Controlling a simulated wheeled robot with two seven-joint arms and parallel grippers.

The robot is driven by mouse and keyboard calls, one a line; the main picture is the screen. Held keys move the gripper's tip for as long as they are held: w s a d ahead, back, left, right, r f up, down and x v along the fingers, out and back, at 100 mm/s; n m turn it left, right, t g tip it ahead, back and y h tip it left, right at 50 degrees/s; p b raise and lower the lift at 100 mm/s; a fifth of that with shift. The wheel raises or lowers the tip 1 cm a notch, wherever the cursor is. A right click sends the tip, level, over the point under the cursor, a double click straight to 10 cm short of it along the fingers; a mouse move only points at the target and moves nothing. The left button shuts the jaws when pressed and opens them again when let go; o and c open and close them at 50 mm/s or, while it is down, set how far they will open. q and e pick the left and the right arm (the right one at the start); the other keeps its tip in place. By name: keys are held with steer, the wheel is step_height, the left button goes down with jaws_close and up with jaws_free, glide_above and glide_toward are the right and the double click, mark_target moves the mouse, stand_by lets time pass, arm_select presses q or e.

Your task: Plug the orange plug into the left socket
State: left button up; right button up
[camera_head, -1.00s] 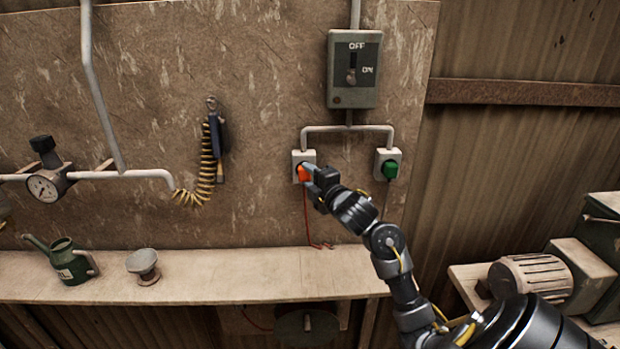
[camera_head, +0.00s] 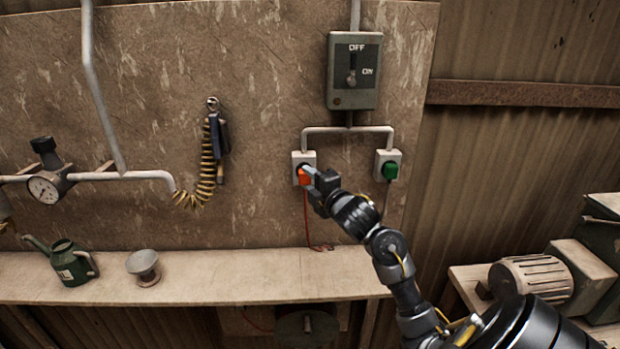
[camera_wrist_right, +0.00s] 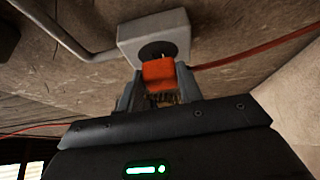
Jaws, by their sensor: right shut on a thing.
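The orange plug (camera_head: 304,177) is at the front of the left socket (camera_head: 299,158), a pale box on the wall with a dark round opening. My right gripper (camera_head: 314,180) is shut on the plug. In the right wrist view the orange plug (camera_wrist_right: 159,74) sits between the two fingers (camera_wrist_right: 160,92), facing the socket's dark opening (camera_wrist_right: 158,50). My left gripper is not in view.
The right socket (camera_head: 387,158) holds a green plug (camera_head: 390,170). Above is a grey switch box (camera_head: 354,70) marked OFF and ON. A shelf (camera_head: 210,277) below carries a green oil can (camera_head: 70,262) and a metal cup (camera_head: 144,266). A yellow coiled hose (camera_head: 208,165) hangs at left.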

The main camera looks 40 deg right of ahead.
mark_target(300, 179)
steer(key=shift+s+a, duration=0.65)
steer(key=shift+s, duration=0.2)
steer(key=shift+s+a, duration=0.65)
steer(key=shift+s, duration=0.2)
steer(key=shift+r, duration=0.1)
steer(key=s+a+f+n+y+b, duration=0.1)
steer(key=s+a+f+n+y, duration=0.2)
steer(key=a, duration=0.4)
steer(key=a+f+n+y, duration=0.1)
steer(key=a+n+y, duration=0.1)
steer(key=a+y, duration=0.4)
steer(key=s+a+f+n+g+y+b, duration=0.2)
steer(key=s+a+f, duration=0.5)
steer(key=f, duration=0.4)
steer(key=shift+s+a+n+y, duration=0.15)
steer(key=shift+a+n+y, duration=0.15)
steer(key=shift+a, duration=0.5)
steer(key=shift+f, duration=0.1)
